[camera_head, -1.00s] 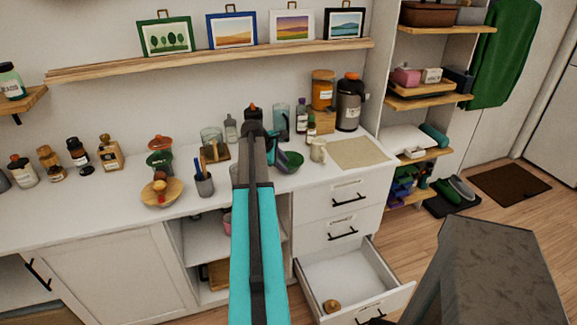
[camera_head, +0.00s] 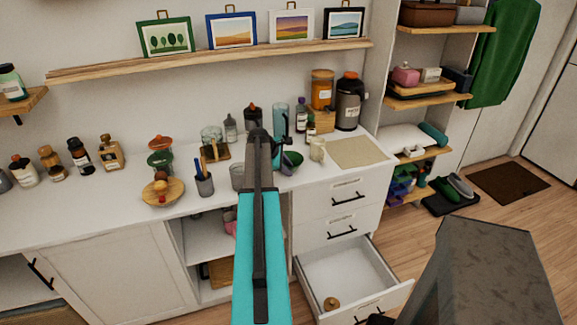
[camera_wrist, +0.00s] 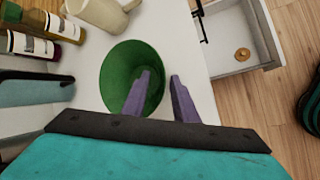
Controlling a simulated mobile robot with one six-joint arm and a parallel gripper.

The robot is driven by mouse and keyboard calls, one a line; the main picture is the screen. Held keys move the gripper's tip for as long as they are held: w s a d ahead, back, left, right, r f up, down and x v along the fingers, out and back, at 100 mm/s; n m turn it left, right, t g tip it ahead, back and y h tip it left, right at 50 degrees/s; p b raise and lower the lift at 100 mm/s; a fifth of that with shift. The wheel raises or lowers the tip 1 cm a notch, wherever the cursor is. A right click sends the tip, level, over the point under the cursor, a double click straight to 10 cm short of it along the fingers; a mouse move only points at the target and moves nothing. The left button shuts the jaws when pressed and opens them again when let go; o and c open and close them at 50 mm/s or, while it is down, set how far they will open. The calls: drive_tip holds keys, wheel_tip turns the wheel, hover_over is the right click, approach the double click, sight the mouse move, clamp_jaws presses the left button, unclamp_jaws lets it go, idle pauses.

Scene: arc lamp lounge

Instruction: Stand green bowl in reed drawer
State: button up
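The green bowl (camera_head: 292,159) stands on the white counter, partly hidden behind my arm in the head view. In the wrist view I look into the bowl (camera_wrist: 117,74). My gripper (camera_wrist: 162,76) is open, its two purple fingers apart. The left finger overlaps the bowl's inside; the right finger is outside its right rim. I cannot tell whether either touches it. The bottom drawer (camera_head: 345,272) is pulled open, with a small round brown object (camera_head: 331,304) inside. The drawers above it are shut. Their labels are too small to read, so I cannot tell which is reed.
A cream mug (camera_head: 318,150) stands close to the bowl, and dark bottles (camera_wrist: 42,48) stand near it. A beige mat (camera_head: 358,152) lies bare at the counter's right. A clear glass (camera_head: 238,177) stands left of my arm. The open drawer has free floor inside.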

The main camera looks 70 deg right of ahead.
drive_tip(key=shift+c, duration=0.4)
clamp_jaws()
drive_tip(key=shift+r, duration=0.1)
drive_tip(key=shift+r+b, duration=0.65)
drive_tip(key=shift+r, duration=0.85)
drive_tip(key=shift+s+a+r, duration=0.1)
drive_tip(key=shift+a+r, duration=0.05)
drive_tip(key=shift+a, duration=0.15)
drive_tip(key=s+a+b, duration=0.1)
drive_tip(key=s+a, duration=0.2)
drive_tip(key=a, duration=0.4)
drive_tip(key=s+a+r+b, duration=0.1)
drive_tip(key=s+a+b, duration=0.1)
drive_tip(key=a, duration=0.5)
drive_tip(key=shift+s+r, duration=0.3)
drive_tip(key=shift+s, duration=0.15)
drive_tip(key=shift+a, duration=0.1)
